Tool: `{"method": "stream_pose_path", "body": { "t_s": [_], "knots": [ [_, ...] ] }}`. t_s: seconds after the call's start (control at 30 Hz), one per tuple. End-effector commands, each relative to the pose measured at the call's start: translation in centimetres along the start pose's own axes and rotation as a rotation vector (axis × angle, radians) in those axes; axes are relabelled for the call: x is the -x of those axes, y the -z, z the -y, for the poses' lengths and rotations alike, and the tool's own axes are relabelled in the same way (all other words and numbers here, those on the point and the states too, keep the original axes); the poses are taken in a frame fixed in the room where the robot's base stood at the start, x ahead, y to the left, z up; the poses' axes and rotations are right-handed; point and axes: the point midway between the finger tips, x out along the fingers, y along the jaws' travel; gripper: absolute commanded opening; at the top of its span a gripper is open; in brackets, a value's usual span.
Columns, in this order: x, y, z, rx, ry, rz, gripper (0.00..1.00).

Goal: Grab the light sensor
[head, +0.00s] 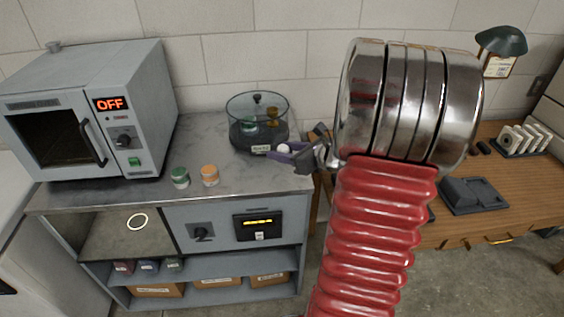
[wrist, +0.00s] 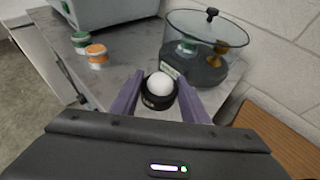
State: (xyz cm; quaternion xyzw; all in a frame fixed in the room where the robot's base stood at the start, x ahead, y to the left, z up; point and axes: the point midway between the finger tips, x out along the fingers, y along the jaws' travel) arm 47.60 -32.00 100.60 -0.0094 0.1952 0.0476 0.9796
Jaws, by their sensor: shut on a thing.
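The light sensor, a white dome on a black round base, shows in the wrist view (wrist: 160,86) between the two purple fingers of my gripper (wrist: 157,97). My gripper is shut on it, with one finger at each side of the base. In the head view the white dome of the sensor (head: 284,148) shows beside the purple fingers of my gripper (head: 282,155). They are near the right end of the grey counter. The fingers partly hide the base there. I cannot tell whether the base touches the counter.
A clear glass vessel (head: 238,108) with small items inside stands close behind the gripper. A green-lidded jar (head: 180,178) and an orange-lidded jar (head: 209,176) stand left on the counter (head: 150,195). A grey oven (head: 140,90) reads OFF. A wooden desk (head: 490,215) is at right.

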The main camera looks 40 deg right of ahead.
Motion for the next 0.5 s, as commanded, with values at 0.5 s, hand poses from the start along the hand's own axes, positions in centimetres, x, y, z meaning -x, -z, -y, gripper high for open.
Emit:
{"method": "stream_pose_path", "body": {
  "t_s": [0.5],
  "knots": [
    [0.7,-1.7,0.0,0.001,0.000,0.001,0.18]
  ]
}}
